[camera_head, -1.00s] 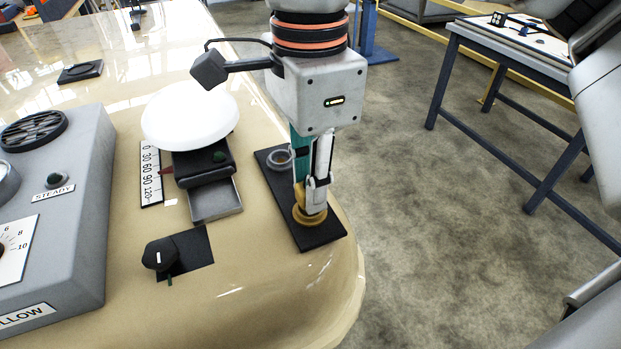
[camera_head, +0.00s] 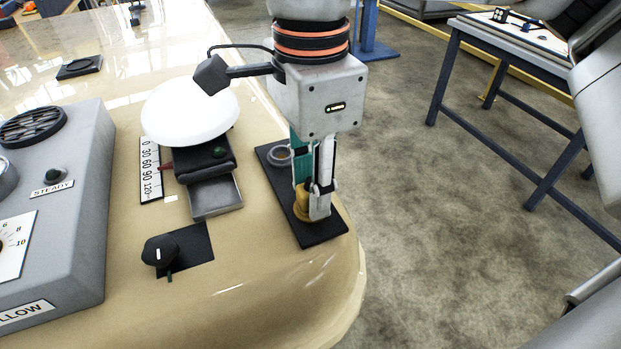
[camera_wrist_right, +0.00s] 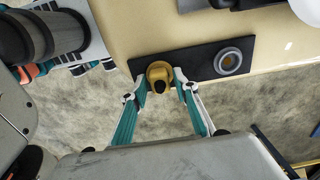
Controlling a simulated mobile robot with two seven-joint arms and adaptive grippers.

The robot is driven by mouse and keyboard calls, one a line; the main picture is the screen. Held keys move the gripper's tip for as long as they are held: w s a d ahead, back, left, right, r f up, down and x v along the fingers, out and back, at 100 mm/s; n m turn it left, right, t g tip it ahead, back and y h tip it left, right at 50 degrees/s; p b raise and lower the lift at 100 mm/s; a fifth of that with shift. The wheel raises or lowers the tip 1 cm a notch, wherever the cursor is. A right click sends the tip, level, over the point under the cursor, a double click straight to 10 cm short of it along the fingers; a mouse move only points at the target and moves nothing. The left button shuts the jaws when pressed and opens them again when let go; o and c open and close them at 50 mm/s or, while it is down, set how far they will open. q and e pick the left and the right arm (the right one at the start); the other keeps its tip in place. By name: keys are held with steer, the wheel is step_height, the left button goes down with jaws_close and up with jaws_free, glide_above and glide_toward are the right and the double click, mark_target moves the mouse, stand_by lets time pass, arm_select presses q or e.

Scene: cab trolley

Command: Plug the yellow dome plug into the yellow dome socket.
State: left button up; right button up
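The yellow dome plug (camera_head: 302,204) stands low at the near end of the black socket plate. In the right wrist view, the plug (camera_wrist_right: 160,72) shows a rounded yellow body with a dark spot on its near side. The yellow socket cannot be told apart beneath it. My right gripper (camera_head: 312,200) points down over the plug, and its fingers (camera_wrist_right: 160,92) stand on both sides of the yellow body. They look spread, with narrow gaps beside the plug. The near finger hides part of the plug in the head view. My left gripper is not in view.
The black plate (camera_head: 280,183) has a grey ring socket (camera_head: 279,156) at its far end. A small scale with a white dish (camera_head: 190,112), a black knob (camera_head: 160,252) and a grey console (camera_head: 75,200) stand to the left. The trolley's rounded edge lies just right.

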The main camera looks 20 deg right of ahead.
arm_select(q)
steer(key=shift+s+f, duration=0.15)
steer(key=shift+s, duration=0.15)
arm_select(e)
steer(key=shift+r, duration=0.2)
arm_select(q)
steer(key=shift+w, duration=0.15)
arm_select(e)
step_height(320, 180, up, 12)
steer(key=shift+f, duration=0.2)
steer(key=o, duration=1.3)
